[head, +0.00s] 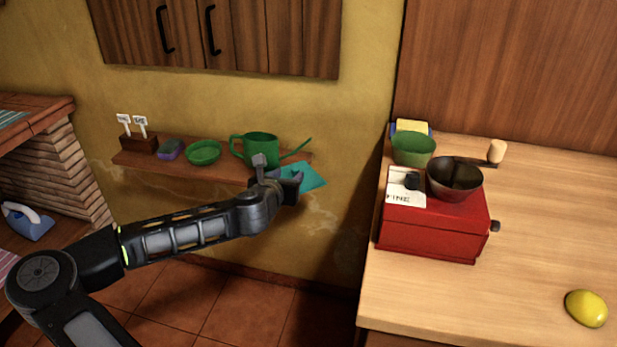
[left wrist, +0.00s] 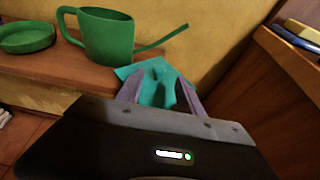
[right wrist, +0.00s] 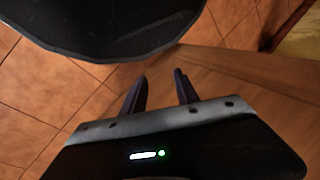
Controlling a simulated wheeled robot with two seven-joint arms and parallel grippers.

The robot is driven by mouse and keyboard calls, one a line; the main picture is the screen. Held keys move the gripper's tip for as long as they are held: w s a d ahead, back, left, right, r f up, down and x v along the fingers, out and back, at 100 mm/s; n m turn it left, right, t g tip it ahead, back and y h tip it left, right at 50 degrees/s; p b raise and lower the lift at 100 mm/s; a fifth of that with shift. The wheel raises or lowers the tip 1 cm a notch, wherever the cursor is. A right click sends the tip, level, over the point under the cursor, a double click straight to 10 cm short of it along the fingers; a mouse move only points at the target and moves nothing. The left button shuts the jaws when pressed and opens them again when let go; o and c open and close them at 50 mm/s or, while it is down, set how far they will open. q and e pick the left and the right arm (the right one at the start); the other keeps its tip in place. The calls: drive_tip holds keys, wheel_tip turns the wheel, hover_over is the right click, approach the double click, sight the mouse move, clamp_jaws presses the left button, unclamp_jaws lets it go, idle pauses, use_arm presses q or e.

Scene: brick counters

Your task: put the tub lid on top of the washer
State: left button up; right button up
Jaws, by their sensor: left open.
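My left gripper (head: 290,184) is open at the right end of the wall shelf. A flat teal piece (head: 311,177) is beside it; in the left wrist view this teal piece (left wrist: 158,84) shows between and beyond the spread fingers (left wrist: 160,98). I cannot tell whether the fingers touch it, or whether it is a lid or a cloth. A round green dish (head: 204,152) lies on the shelf and might be a lid. I see nothing I can surely call a washer. My right gripper (right wrist: 158,92) shows only in its wrist view, open and empty above the floor.
The wall shelf (head: 215,171) also holds a green watering can (head: 262,149). On the right counter (head: 540,240) stand a red box with a dark bowl (head: 440,230), a green tub (head: 414,150) and a lemon (head: 586,308). The counter's front middle is clear.

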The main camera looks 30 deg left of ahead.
sight(295, 170)
use_arm(q)
drive_tip(key=shift+s+a, duration=0.1)
drive_tip(key=shift+s, duration=0.1)
drive_tip(key=shift+w+f, duration=0.15)
drive_tip(key=shift+w, duration=0.35)
drive_tip(key=shift+x, duration=0.85)
drive_tip(key=shift+a, duration=0.1)
drive_tip(key=b+x, duration=0.1)
drive_tip(key=x, duration=0.4)
drive_tip(key=shift+w+f, duration=0.1)
drive_tip(key=shift+c, duration=0.3)
clamp_jaws()
